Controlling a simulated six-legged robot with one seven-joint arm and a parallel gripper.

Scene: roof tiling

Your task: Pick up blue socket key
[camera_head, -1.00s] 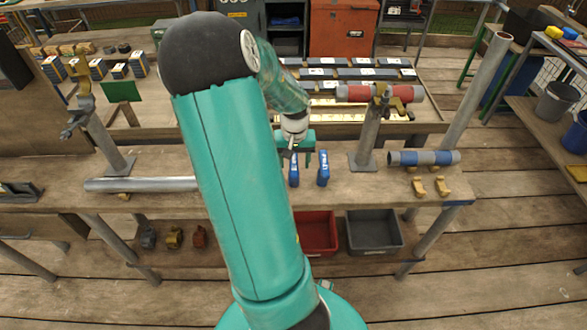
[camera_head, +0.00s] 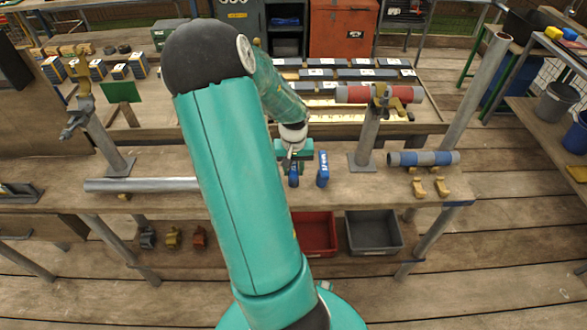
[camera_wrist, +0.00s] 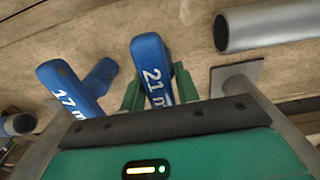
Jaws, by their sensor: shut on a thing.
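Two blue socket keys stand side by side on the wooden bench. The one marked 21 m (camera_wrist: 153,72) also shows in the head view as the left key (camera_head: 294,178). The one marked 17 m (camera_wrist: 70,88) is the right key in the head view (camera_head: 323,170). My gripper (camera_wrist: 157,86) has its green fingers on both sides of the 21 m key and is shut on it. In the head view my gripper (camera_head: 293,163) covers the upper part of that key. I cannot tell whether the key is clear of the bench.
A grey pipe (camera_head: 140,184) lies left of the keys. A post with a clamp (camera_head: 368,140) stands to the right, with a blue-and-grey pipe (camera_head: 424,158) beyond it. A red bin (camera_head: 316,232) and a grey bin (camera_head: 374,232) sit below the bench edge.

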